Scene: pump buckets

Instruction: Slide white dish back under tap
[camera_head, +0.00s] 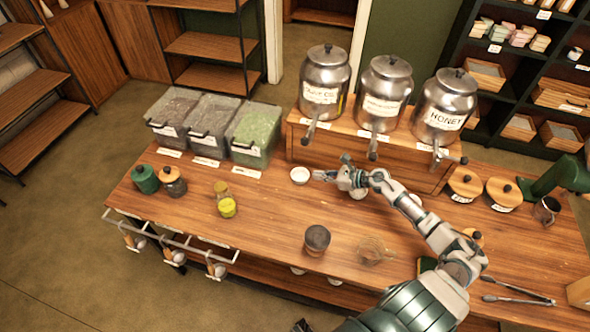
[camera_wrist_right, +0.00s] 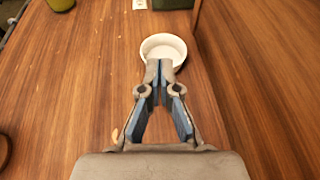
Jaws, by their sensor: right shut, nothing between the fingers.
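A small white round dish (camera_head: 299,175) stands on the wooden table, in front of the left metal dispenser (camera_head: 325,80) and its tap (camera_head: 310,131). It also shows in the right wrist view (camera_wrist_right: 163,50), seemingly empty. My right gripper (camera_head: 318,175) is just to the right of the dish, low over the table. In the wrist view its fingers (camera_wrist_right: 158,66) are shut, with nothing between them, and the tips overlap the dish's near rim; whether they touch cannot be told. My left gripper is not in view.
Grey bins (camera_head: 252,138) stand at the left. A yellow-lidded jar (camera_head: 227,208) and dark-topped jar (camera_head: 317,239) stand nearer. Table between them is clear.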

